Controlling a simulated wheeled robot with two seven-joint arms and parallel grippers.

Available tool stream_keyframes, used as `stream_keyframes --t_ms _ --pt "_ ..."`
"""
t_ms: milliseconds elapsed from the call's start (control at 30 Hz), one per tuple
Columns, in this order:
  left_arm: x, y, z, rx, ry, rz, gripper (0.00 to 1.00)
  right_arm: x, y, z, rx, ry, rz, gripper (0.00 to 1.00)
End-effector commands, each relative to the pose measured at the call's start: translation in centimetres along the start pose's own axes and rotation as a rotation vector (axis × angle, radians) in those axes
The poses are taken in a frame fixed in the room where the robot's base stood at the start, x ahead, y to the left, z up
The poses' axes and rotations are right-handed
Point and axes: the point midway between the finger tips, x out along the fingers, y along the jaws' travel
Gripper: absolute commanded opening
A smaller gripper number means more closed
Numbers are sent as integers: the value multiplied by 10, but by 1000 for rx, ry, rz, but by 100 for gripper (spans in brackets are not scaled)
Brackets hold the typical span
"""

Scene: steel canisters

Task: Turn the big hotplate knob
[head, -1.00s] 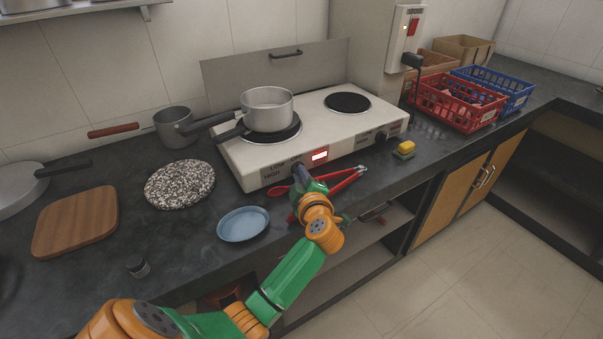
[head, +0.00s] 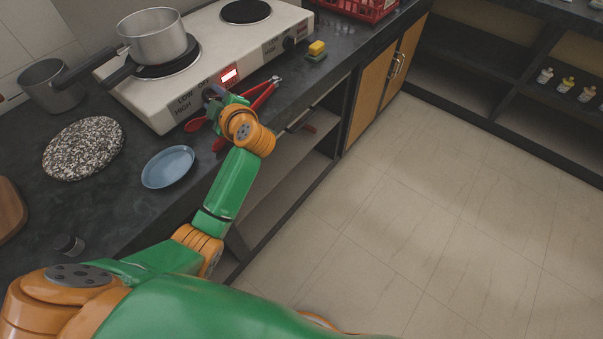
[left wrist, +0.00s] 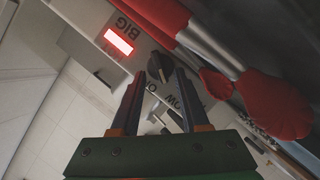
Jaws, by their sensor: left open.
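The white hotplate (head: 215,45) stands on the dark counter with a dark plate on each side. In the left wrist view the black big knob (left wrist: 158,66) sits on its front panel near the lettering "BIG" and a lit red display (left wrist: 118,41). My left gripper (left wrist: 162,77) is open, with its fingertips on either side of the knob in that view; I cannot tell whether they touch it. In the head view the left gripper (head: 217,96) is at the front panel and hides most of this knob. The small knob (head: 288,42) is farther right. My right gripper is not in view.
A steel pot (head: 153,40) stands on the left plate. Red-handled tongs (head: 262,97) lie on the counter close to my gripper. The floor at right is clear.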

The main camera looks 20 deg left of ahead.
Motion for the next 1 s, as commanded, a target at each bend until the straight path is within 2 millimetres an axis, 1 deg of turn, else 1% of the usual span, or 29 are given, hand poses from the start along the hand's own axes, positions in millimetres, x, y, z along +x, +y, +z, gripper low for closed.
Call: stream_keyframes --t_ms 33,100,233,267,333,433,533,633,733,833,900,1000 --pt "-15 0 2 0 -7 1 45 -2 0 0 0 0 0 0" --pt "-35 0 2 -5 -8 0 45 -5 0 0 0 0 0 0" --pt "-72 0 2 -7 -7 -1 45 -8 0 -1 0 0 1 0" --pt "-72 4 -4 -17 18 39 45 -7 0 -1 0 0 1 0" --pt "-73 21 -16 -44 70 155 45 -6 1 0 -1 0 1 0" --pt "-83 44 -31 -68 124 318 45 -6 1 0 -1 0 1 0" --pt "-98 65 -41 -72 161 483 45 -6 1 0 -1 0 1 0" --pt "-118 85 -46 -58 177 646 45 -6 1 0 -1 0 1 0" --pt "-141 101 -44 -21 172 806 45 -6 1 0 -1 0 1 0" --pt "-166 113 -36 35 144 955 45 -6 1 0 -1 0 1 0" --pt "-183 118 -27 86 113 1051 45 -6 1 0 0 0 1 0" --pt "-204 120 -10 166 55 1160 45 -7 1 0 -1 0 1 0"
